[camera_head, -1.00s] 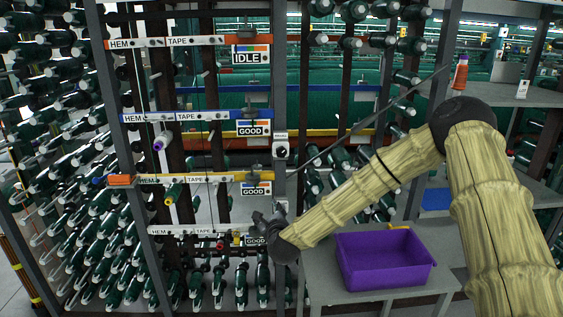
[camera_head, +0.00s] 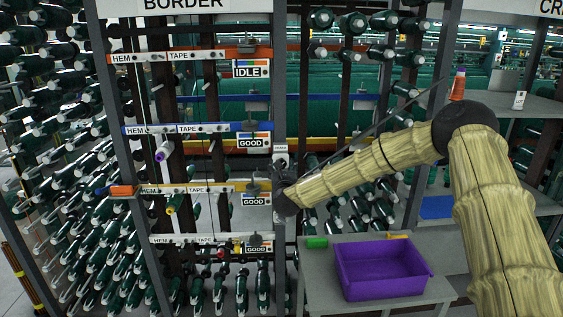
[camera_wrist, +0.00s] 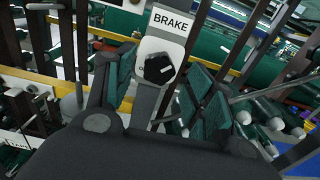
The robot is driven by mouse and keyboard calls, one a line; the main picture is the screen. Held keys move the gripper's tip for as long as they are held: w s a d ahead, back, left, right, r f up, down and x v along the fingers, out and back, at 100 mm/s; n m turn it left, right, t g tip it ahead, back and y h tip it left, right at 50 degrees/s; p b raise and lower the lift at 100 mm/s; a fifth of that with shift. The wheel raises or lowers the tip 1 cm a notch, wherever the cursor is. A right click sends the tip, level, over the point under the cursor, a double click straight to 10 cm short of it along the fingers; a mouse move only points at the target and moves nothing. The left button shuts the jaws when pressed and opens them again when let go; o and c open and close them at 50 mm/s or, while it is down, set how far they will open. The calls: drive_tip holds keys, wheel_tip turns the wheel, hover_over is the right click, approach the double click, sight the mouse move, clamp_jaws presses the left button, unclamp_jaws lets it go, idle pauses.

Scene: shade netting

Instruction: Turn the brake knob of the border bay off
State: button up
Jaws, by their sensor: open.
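The brake knob (camera_wrist: 158,69) is black and round, on a pale plate below a white BRAKE label (camera_wrist: 171,22) in the wrist view. The knob has a small white mark; its exact setting is too small to read. My gripper (camera_wrist: 160,92) is open, with a green-padded finger on either side of the knob, apart from it. In the head view my gripper (camera_head: 279,190) is at the right post of the bay under the BORDER sign (camera_head: 183,4), just below the pale brake plate (camera_head: 281,149). The knob is not clear there.
Several HEM TAPE rails (camera_head: 190,189) with status cards cross the bay left of my gripper. A dark diagonal bar (camera_head: 372,137) passes behind my arm.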

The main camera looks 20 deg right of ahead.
drive_tip(key=shift+p+x, duration=0.45)
drive_tip(key=shift+x, duration=1.1)
drive_tip(key=shift+c, duration=0.4)
drive_tip(key=shift+f, duration=0.1)
drive_tip(key=c, duration=0.9)
